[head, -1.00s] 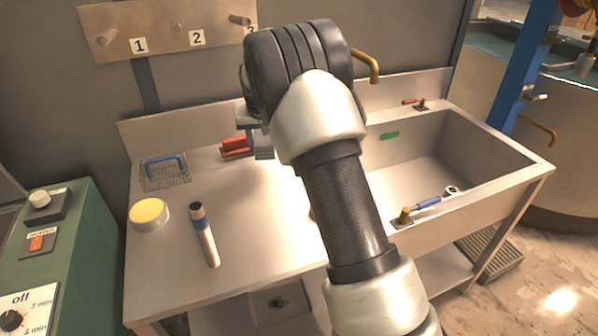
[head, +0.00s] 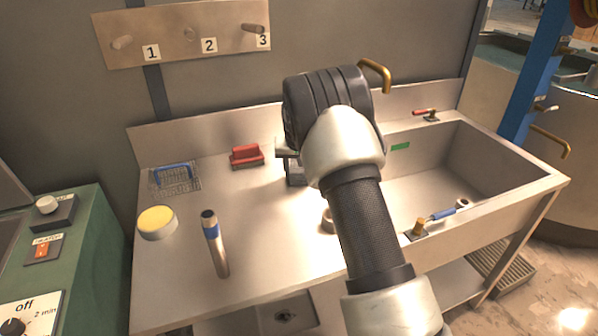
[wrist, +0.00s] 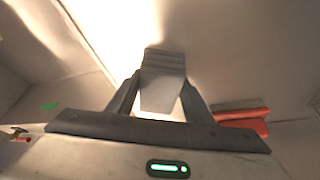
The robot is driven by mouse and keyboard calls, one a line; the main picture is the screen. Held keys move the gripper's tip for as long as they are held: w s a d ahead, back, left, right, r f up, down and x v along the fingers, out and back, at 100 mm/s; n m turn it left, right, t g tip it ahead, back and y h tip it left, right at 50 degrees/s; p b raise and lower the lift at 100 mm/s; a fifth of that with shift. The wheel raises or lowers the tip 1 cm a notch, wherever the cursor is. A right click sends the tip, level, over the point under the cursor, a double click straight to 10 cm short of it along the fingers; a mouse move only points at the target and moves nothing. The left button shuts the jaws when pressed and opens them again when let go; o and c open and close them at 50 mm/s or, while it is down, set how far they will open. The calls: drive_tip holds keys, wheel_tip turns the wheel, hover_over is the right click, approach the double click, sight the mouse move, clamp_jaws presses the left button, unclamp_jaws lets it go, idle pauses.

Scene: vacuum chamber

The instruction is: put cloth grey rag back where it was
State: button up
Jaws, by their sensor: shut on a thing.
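My gripper (wrist: 161,100) is shut on a grey, ridged thing (wrist: 163,78) that looks like the grey rag; its outline is plain only in the wrist view. In the head view my gripper (head: 293,168) is over the counter, left of the sink, mostly hidden behind my arm. The rag cannot be made out clearly there. A metal plate (head: 228,22) on the wall carries pegs labelled 1, 2 and 3. No cloth hangs on the pegs.
A red block-like object (head: 246,156) lies on the counter (head: 265,240) left of my gripper; a blue-handled mesh (head: 175,178), yellow-topped round container (head: 157,222) and blue-banded cylinder (head: 215,243) are further left. The sink (head: 440,185) is at right. The counter's front middle is largely clear.

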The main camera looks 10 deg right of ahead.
drive_tip(key=shift+f, duration=0.1)
drive_tip(key=shift+f, duration=0.15)
drive_tip(key=o, duration=1)
